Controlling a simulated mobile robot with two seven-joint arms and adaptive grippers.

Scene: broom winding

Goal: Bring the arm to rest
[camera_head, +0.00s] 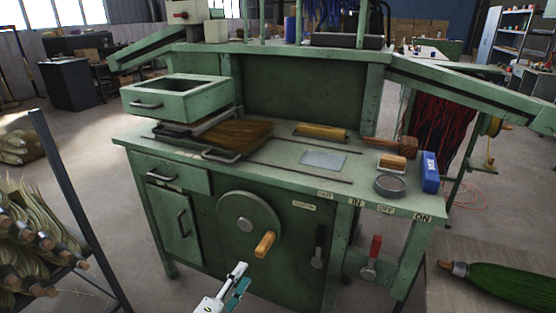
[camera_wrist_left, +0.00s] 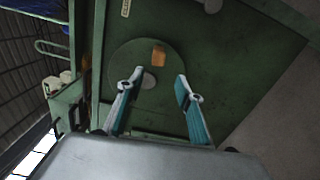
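My left gripper (camera_head: 238,278) is in front of the green workbench (camera_head: 190,220), low in the head view, just below the round green crank wheel (camera_head: 248,222) and its wooden handle (camera_head: 265,244). In the left wrist view, the two teal fingers of my left gripper (camera_wrist_left: 157,80) stand apart with nothing between them. The wheel (camera_wrist_left: 125,72) and its handle (camera_wrist_left: 159,57) show beyond the fingertips, and no contact is visible. My right gripper is in neither view.
A red-handled lever (camera_head: 373,252) and a dark lever (camera_head: 318,248) are on the bench front. A rack of broom bundles (camera_head: 35,245) stands at the left. A green broom head (camera_head: 505,283) lies at the lower right. An open drawer box (camera_head: 175,100) stands on the bench.

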